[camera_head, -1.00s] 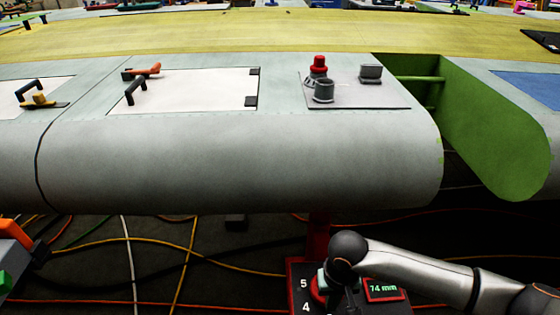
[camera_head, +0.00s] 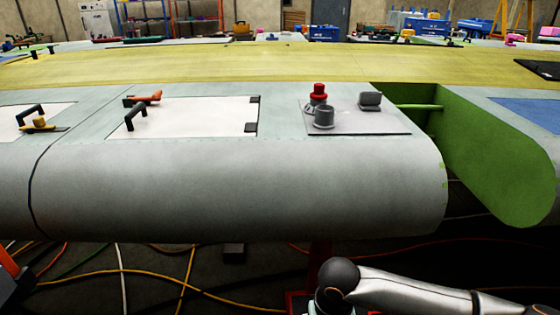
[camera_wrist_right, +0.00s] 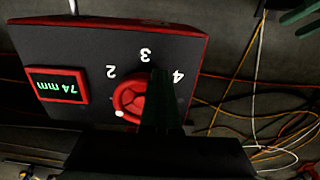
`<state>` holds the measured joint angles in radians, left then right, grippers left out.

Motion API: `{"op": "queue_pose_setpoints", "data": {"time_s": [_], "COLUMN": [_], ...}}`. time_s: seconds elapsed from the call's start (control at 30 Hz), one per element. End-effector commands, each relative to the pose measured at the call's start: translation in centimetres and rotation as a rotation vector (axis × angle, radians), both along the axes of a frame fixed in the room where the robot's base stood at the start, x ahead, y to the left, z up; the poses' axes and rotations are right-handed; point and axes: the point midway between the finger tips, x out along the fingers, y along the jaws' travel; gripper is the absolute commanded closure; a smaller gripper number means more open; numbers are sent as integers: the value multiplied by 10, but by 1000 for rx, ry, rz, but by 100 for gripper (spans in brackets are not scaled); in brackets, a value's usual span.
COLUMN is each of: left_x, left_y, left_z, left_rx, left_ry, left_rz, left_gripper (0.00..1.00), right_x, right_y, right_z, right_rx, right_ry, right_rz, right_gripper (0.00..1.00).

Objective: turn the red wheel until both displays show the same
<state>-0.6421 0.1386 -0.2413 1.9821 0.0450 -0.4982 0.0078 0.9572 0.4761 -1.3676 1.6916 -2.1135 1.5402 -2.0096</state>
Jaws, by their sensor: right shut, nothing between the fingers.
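The red wheel (camera_wrist_right: 128,97) is on the face of a dark box with a red rim (camera_wrist_right: 165,27) in the right wrist view. A white dot shows on its lower left rim. The numerals 2, 3 and 4 around it appear upside down. One display (camera_wrist_right: 58,87) on the box reads 74 mm, also upside down; a second display is not in view. My right gripper (camera_wrist_right: 161,82) is shut with nothing between its fingers. Its fingers overlap the wheel's right side; I cannot tell whether they touch it. My left gripper is not in view.
In the head view, a large grey wing section (camera_head: 240,185) spans the middle above the box. A plate (camera_head: 375,124) with a red-topped fitting (camera_head: 319,92) is on it. Several cables (camera_head: 130,272) lie on the floor. A green rib (camera_head: 490,165) shows at right.

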Motion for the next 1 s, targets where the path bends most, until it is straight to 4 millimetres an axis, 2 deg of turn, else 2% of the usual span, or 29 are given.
{"op": "queue_pose_setpoints", "data": {"time_s": [0.3, 0.67, 1.0], "left_x": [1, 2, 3], "left_y": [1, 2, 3], "left_z": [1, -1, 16], "left_rx": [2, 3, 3], "left_ry": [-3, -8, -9], "left_rz": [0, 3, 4], "left_gripper": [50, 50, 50], "right_x": [5, -4, -5], "right_y": [-2, 2, 2], "right_z": [1, 3, 38], "right_rx": [-3, -2, -1], "right_ry": [-13, -11, -8], "right_rz": [-6, -4, -1], "right_gripper": [100, 100, 100]}}
